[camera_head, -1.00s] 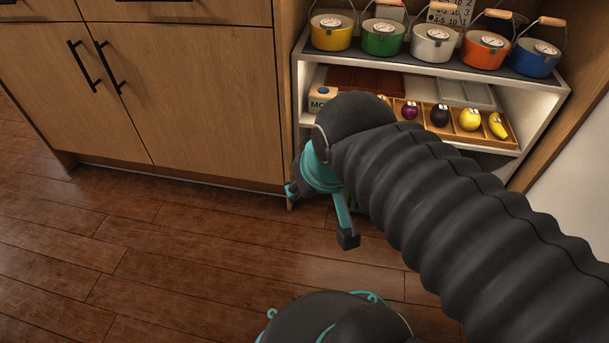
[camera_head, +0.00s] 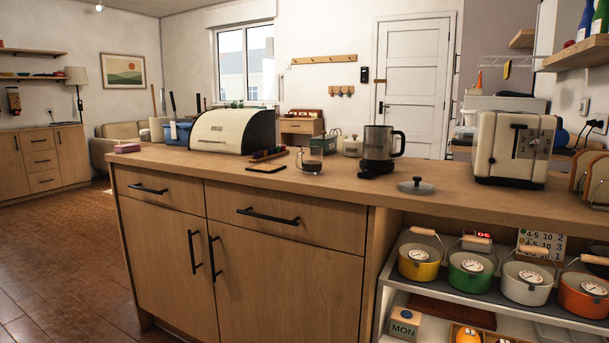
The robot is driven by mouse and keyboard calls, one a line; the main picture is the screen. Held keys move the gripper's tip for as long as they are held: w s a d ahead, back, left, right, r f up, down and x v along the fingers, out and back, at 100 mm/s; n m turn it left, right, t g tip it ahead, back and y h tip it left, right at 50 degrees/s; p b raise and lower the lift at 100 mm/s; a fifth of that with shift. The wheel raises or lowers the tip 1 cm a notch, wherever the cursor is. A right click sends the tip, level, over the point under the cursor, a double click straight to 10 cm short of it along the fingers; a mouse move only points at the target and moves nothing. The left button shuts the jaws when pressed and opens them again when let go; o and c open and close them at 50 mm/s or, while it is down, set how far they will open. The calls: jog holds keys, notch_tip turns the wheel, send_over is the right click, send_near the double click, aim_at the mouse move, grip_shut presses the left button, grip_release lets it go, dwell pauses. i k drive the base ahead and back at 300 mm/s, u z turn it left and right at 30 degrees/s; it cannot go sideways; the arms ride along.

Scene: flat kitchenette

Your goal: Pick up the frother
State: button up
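I cannot pick out a frother for certain. A grey metal jug (camera_head: 379,144) with a black handle stands upright on the wooden counter, on a dark base; I cannot tell whether it is a kettle or a frother. Several tall thin handles (camera_head: 173,103) rise by a blue container (camera_head: 178,133) at the counter's far left, too small to identify. My gripper and arm are not in view now.
On the counter (camera_head: 215,175) are a bread bin (camera_head: 228,131), a glass cup of dark liquid (camera_head: 311,161), a loose lid (camera_head: 416,187) and a toaster (camera_head: 514,147). Coloured pots (camera_head: 419,262) fill the shelf below right. Open floor (camera_head: 60,245) lies left.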

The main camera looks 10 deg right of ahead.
aim_at(378, 140)
jog(key=u, duration=1.25)
jog(key=i, duration=1.6)
jog(key=z, duration=1.15)
